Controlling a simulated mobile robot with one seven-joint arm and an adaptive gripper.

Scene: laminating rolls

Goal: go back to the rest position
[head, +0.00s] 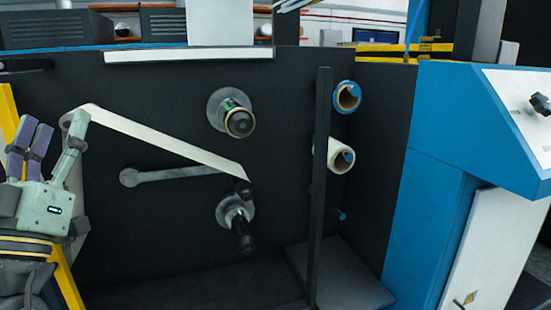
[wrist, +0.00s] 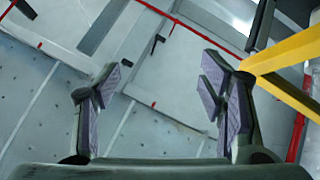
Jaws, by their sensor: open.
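My gripper (head: 56,121) is at the left edge of the head view, fingers pointing up, in front of the dark machine panel (head: 280,190). The gripper also shows in the wrist view (wrist: 163,67), where its purple-padded fingers stand wide apart with nothing between them. Behind its finger in the head view, a pale web strip (head: 165,142) runs down to the right towards the lower spindle (head: 241,232). The upper spindle (head: 239,122) carries a core with a brown rim. I cannot tell whether the gripper touches the strip.
A blue-edged roll (head: 347,97) and a white roll (head: 341,155) sit on pegs behind a dark upright post (head: 321,190). A blue cabinet (head: 430,210) stands at the right. A yellow bar (wrist: 290,52) is close to the right finger in the wrist view.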

